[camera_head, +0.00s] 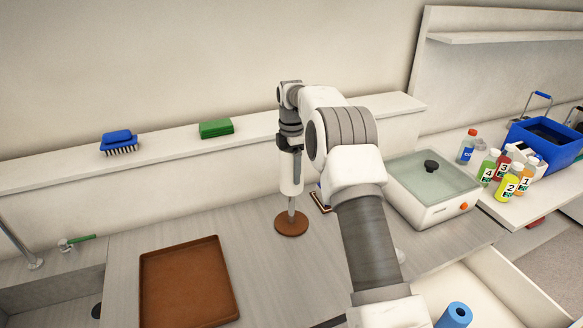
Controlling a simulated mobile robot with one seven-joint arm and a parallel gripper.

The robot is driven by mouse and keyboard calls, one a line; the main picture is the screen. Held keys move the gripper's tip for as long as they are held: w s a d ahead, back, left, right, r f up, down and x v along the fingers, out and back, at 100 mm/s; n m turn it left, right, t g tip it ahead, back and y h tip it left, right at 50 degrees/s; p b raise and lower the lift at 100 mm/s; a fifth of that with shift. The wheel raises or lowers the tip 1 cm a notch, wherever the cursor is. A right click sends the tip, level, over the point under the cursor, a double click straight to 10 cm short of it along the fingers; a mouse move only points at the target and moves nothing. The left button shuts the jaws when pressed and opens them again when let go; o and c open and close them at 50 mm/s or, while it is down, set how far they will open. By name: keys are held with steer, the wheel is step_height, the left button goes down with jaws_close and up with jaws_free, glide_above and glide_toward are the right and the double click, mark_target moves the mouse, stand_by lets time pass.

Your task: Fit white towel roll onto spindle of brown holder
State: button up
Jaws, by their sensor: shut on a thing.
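The white towel roll (291,176) hangs upright below my gripper (290,148), which is shut on its top end. The brown holder (291,225) stands on the counter straight below, with a round base and a thin metal spindle (291,205). The lower part of the spindle shows between the roll's bottom and the base, so the roll is clear of the base. The roll is lined up with the spindle and seems to be around its upper part, but that part is hidden.
A brown tray (150,290) lies to the left on the counter. A lidded water bath (432,185) stands to the right. A brush (119,142) and green sponge (216,128) lie on the ledge behind.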

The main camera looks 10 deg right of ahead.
mark_target(291, 203)
steer(key=shift+f+b, duration=2.8)
steer(key=shift+f, duration=3.95)
stand_by(1.2)
